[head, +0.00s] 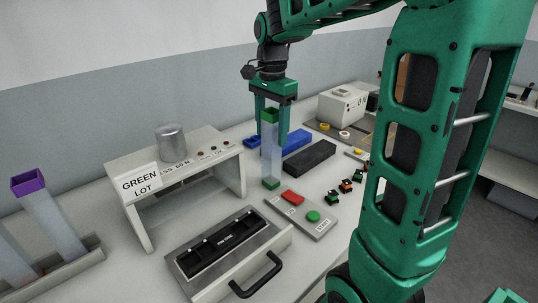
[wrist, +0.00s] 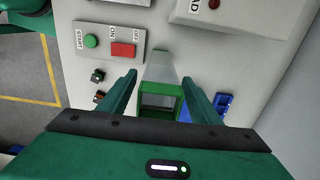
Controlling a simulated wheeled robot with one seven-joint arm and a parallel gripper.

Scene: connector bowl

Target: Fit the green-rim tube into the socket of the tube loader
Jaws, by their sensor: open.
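The green-rim tube (head: 271,150) is clear, with a green rim at its top and green at its foot. It stands about upright behind the button plate. The wrist view looks down on its square green rim (wrist: 160,97). My gripper (head: 270,130) is open, pointing down. Its fingers (wrist: 159,92) are on either side of the tube's upper part, with the rim between them. A gap shows on the right in the wrist view; contact on the left is hard to tell. I cannot make out a socket at the tube's foot.
The button plate (head: 312,222) has a red and a green button. A grey stand labelled GREEN LOT (head: 199,160) carries a metal cylinder (head: 171,141). A drawer with a black insert (head: 225,242) is in front. A purple-rim tube (head: 45,220) leans at left. Blue and black blocks (head: 309,158) lie behind.

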